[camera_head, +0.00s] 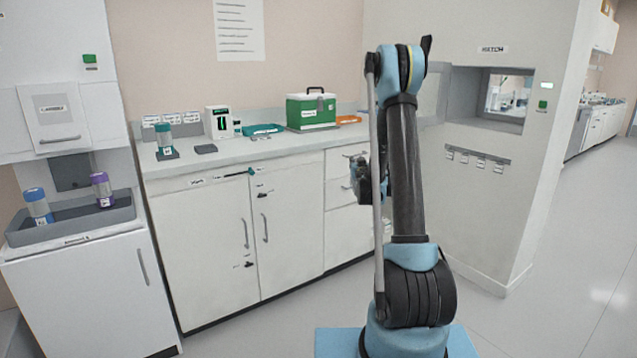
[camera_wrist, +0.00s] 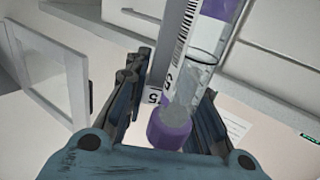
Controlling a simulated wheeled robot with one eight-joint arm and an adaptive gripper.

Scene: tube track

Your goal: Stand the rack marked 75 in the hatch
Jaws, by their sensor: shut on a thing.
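My gripper (camera_wrist: 178,92) is shut on a rack (camera_wrist: 170,48), a narrow grey piece with a barcode label. A clear tube with a purple cap (camera_wrist: 172,128) shows at the rack's side. The rack is tilted in the wrist view. In the head view my gripper (camera_head: 362,182) is partly behind my arm, and the rack is mostly hidden. The hatch (camera_head: 500,120) is a wall opening at the right. Its glazed door (camera_head: 433,97) stands open at the opening's left.
A counter (camera_head: 225,160) holds a green box (camera_head: 311,111), a white device (camera_head: 217,122) and a teal-capped tube holder (camera_head: 165,141). At the left a grey tray (camera_head: 70,226) holds blue-capped and purple-capped items. Floor is clear at the right.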

